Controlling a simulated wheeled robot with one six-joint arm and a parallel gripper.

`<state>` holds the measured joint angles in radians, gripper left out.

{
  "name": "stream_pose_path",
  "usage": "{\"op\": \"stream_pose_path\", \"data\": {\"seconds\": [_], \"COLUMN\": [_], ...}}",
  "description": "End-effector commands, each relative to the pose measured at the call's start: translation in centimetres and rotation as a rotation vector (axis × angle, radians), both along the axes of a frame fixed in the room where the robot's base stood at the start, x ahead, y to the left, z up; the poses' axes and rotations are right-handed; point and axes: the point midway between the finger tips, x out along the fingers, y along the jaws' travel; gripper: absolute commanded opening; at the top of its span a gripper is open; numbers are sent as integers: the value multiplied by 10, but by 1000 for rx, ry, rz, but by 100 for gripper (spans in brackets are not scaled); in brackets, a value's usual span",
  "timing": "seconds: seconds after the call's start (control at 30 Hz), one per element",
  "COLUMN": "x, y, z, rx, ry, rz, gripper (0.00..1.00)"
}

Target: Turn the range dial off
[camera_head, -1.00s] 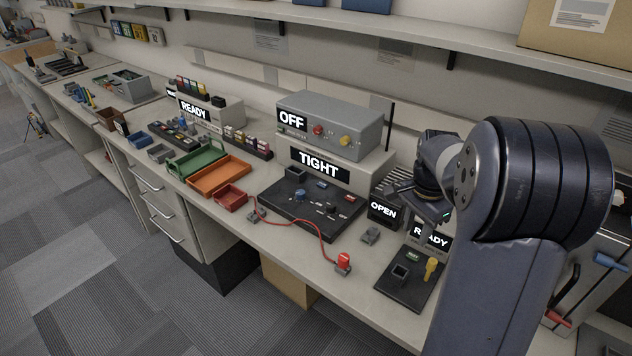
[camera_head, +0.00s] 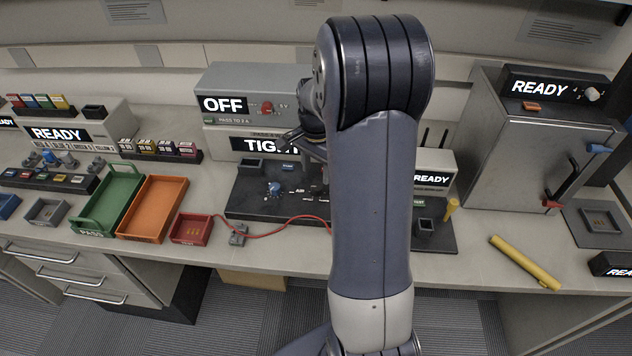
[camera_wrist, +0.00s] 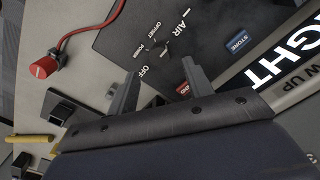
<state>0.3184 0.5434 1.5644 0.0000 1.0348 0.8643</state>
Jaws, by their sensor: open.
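A small dark dial (camera_wrist: 166,47) with a pale pointer sits on the black panel (camera_wrist: 125,45) in the wrist view. The words AIR, OFFSET, POWER and OFF surround it; the pointer's exact setting is hard to read. My gripper (camera_wrist: 160,68) is open and empty, its two fingers reaching over the panel just short of the dial in the picture. I see no contact. In the head view the panel (camera_head: 240,203) stands below the TIGHT sign (camera_head: 262,144); my arm hides its right part and most of my gripper.
A red cord (camera_head: 275,226) runs along the panel's front edge to a red plug (camera_wrist: 43,68). A blue knob (camera_head: 275,188) sits on the panel's left. A grey supply box (camera_head: 240,80) reading OFF stands behind. A yellow rod (camera_head: 525,262) lies on the bench at right.

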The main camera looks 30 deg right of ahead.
Motion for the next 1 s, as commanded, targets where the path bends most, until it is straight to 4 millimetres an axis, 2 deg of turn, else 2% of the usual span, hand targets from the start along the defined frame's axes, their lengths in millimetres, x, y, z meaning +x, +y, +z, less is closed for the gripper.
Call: {"op": "stream_pose_path", "data": {"seconds": [0.1,0.3,0.7,1.0], "x": [-1,0,0,0], "y": [0,0,0,0], "z": [-23,-47,-54,-54], "rx": [2,1,-1,-1], "ry": [4,1,-1,-1], "rz": [0,0,0,0], "gripper": [49,49,48,23]}}
